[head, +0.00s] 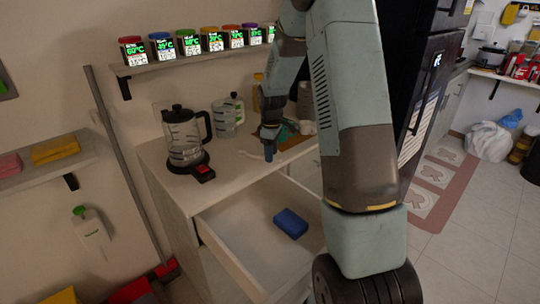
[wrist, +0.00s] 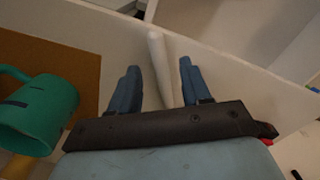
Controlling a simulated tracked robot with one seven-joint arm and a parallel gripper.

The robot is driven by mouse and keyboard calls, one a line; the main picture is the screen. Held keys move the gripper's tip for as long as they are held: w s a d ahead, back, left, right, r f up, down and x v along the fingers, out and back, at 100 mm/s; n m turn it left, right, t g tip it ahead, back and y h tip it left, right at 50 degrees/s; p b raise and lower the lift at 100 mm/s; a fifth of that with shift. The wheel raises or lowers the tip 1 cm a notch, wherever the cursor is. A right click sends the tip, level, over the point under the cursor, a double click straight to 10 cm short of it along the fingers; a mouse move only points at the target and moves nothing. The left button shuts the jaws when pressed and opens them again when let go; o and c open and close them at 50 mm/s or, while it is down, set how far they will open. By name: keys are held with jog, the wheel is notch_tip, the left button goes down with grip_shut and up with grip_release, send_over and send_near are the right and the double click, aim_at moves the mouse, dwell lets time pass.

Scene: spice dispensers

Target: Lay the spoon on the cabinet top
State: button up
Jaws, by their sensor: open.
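My gripper (head: 269,148) is low over the right part of the white cabinet top (head: 222,168). In the wrist view my gripper (wrist: 159,66) is open, with its two blue fingers apart. A pale, rod-like thing, which looks like the spoon (wrist: 156,45), lies between the fingers with a gap on both sides. It seems to rest on the pale surface, close to its edge. Its near end is hidden behind the gripper body. In the head view a small pale shape beside the fingertips may be part of the spoon, too small to tell.
Below, an open drawer (head: 245,235) holds a blue sponge (head: 291,223). A green mug (wrist: 40,112) is left of the fingers, by a brown board (wrist: 60,65). Spice dispensers (head: 190,43) line the shelf above.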

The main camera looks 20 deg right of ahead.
notch_tip(320, 180, up, 13)
jog(key=shift+f, duration=0.15)
dwell(0.5)
jog(key=s+a+r+m+t, duration=0.3)
jog(key=s+r+m, duration=0.2)
jog(key=s+r, duration=0.85)
jog(key=s+a+m+t, duration=0.2)
jog(key=s+m, duration=0.3)
jog(key=s, duration=1.5)
jog(key=shift+s+r+t, duration=0.15)
jog(key=shift+r+t, duration=0.15)
jog(key=shift+r, duration=0.1)
